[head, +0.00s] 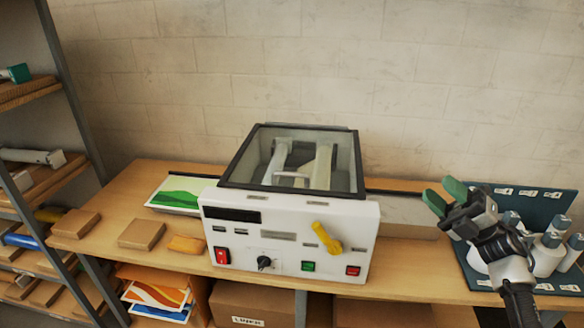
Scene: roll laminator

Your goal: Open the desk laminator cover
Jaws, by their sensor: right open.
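The desk laminator (290,235) is a white box in the middle of the table. Its cover (345,165) is a clear pane in a dark frame and appears closed over the top. A pale bar handle (291,175) shows near the cover's front edge. Pale rollers or parts show through the pane. On the front panel are a yellow lever (327,238), a black knob (264,262), and red and green switches. My right gripper (445,196), with green fingertips, is open and empty, right of the laminator and apart from it. My left gripper is not in view.
A dark board (535,208) with several white bottles (549,250) stands at the right behind my right gripper. A green-printed sheet (180,192), brown blocks (142,234) and a yellow-orange item (187,244) lie left of the laminator. Shelving (60,85) stands far left; boxes (252,302) sit below.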

